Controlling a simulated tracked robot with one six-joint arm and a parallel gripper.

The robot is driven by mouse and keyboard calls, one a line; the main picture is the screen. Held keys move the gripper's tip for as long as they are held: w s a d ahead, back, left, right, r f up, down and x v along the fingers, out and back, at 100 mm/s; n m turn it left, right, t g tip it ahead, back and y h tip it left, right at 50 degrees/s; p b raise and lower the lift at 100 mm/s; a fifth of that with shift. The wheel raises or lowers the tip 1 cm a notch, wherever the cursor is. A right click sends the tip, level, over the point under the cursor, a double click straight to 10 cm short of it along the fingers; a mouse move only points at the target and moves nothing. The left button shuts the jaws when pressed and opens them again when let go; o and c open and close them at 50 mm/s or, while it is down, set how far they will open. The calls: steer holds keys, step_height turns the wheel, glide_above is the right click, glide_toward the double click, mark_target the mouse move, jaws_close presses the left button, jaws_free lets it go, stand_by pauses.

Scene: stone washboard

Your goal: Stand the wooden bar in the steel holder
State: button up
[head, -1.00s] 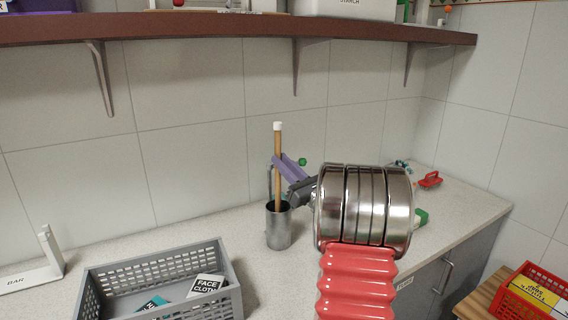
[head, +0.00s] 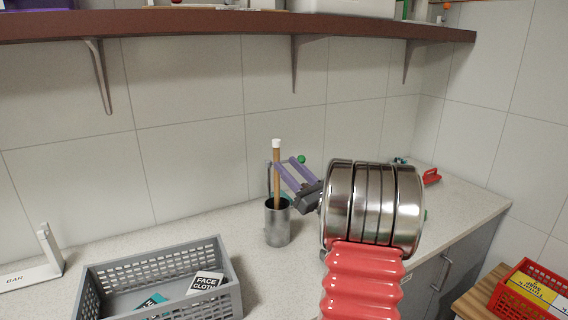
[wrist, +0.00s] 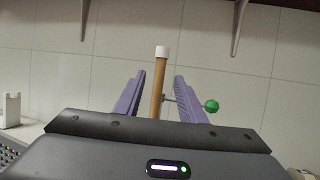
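The wooden bar (head: 277,170) is a thin light-brown stick with a white top end. It stands nearly upright in the steel holder (head: 277,225), a cylindrical metal cup on the counter; its lower end is hidden inside the cup. My gripper (head: 284,170) has purple fingers and is behind and to the right of the bar in the head view. In the wrist view the bar (wrist: 160,85) rises between the two parted fingers, with a visible gap on each side. The gripper is open and holds nothing.
A grey basket (head: 235,285) with a face cloth packet stands at front left. A white stand marked BAR (head: 35,277) is at far left. A brown shelf (head: 200,27) runs overhead.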

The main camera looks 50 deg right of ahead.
steer(key=v, duration=1)
steer(key=shift+f, duration=0.15)
stand_by(1.0)
